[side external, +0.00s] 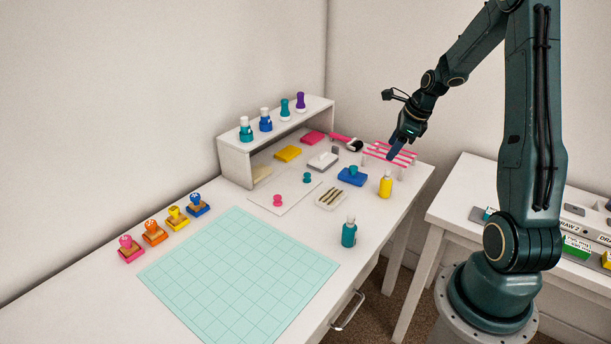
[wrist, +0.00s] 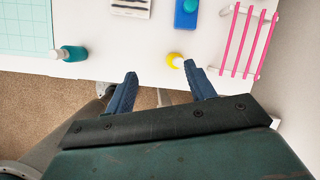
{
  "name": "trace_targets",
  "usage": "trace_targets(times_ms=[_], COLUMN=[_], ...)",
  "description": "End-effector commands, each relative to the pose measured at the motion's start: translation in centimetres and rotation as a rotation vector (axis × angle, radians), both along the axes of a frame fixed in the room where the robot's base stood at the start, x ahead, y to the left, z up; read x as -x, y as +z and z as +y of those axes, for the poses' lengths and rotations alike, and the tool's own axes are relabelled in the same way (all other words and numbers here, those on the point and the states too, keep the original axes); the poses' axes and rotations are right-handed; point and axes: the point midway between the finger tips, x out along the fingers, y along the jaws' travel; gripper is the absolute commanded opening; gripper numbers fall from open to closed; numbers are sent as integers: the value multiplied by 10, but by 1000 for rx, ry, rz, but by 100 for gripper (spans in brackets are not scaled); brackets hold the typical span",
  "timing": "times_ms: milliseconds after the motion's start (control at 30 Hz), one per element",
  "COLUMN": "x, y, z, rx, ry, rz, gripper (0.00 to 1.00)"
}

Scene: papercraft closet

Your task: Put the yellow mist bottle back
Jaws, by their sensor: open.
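The yellow mist bottle (side external: 385,187) stands upright on the white table near its right front edge, with a pale cap. A white shelf (side external: 290,116) at the back holds several bottles in a row on top: teal, blue, teal-green and purple.
A teal bottle (side external: 349,232) stands at the front edge. A blue stamp pad (side external: 352,176) and a tray (side external: 331,198) lie left of the yellow bottle. A pink-striped rack (side external: 390,153) is behind it. A mint cutting mat (side external: 238,262) and several stamps (side external: 178,217) are at left.

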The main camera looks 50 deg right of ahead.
Motion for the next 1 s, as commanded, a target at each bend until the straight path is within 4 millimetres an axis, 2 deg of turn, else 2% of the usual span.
trace_targets(times_ms=[33,200,467,767,1000], x=[-5,-12,-4,30,72], y=[13,53,103,144,164], z=[15,63,138,216,264], rx=[37,175,383,625,823], ry=[86,409,900,1450,1873], rz=[0,12,22,21,10], gripper=[55,55,55,55,55])
